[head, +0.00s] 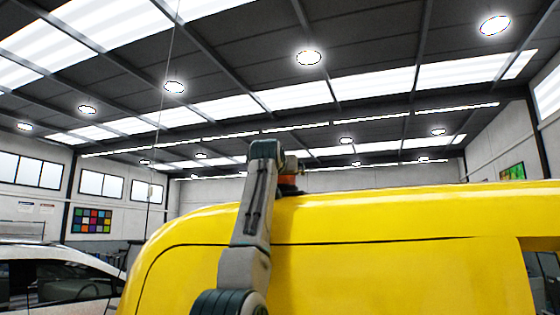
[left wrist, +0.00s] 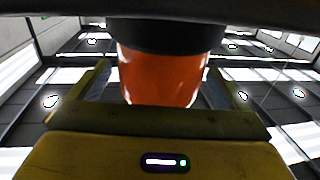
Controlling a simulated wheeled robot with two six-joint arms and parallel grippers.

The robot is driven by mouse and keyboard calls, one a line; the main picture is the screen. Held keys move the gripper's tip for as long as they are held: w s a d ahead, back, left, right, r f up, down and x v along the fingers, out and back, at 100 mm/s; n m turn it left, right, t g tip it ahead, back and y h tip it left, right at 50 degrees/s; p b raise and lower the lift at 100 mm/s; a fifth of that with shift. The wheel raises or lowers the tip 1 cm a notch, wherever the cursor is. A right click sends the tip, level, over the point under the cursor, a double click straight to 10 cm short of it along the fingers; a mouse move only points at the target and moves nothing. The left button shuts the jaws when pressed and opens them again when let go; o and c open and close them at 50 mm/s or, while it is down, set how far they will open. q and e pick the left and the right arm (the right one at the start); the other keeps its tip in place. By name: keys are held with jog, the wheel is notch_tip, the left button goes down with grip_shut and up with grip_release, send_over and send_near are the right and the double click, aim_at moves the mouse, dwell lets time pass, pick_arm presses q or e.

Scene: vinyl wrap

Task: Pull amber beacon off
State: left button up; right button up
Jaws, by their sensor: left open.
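The amber beacon (head: 287,181) sits on the yellow van's roof (head: 400,198), partly hidden behind my left arm in the head view. In the left wrist view the beacon (left wrist: 162,78) is a glossy orange cylinder with a dark base (left wrist: 165,35), seen upside down. My left gripper (left wrist: 160,75) is open, with one finger on each side of the beacon. Gaps show between the fingers and the orange lens, so I see no grip on it. In the head view the left gripper (head: 291,165) is at the beacon, its fingers hard to make out. My right gripper is not in view.
The yellow van body (head: 350,280) fills the lower right of the head view, close to my arm. A white car (head: 60,265) stands at the left. Air above the roof is clear up to the ceiling lights. A thin vertical line (head: 163,120) hangs left of the arm.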

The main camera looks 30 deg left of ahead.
pick_arm(q)
jog(key=shift+w+a, duration=0.1)
jog(key=shift+w, duration=0.2)
jog(key=c, duration=1.4)
jog(key=o, duration=0.6)
jog(key=c, duration=0.4)
jog(key=shift+r, duration=0.6)
jog(key=shift+s+r, duration=0.1)
jog(key=shift+r, duration=0.05)
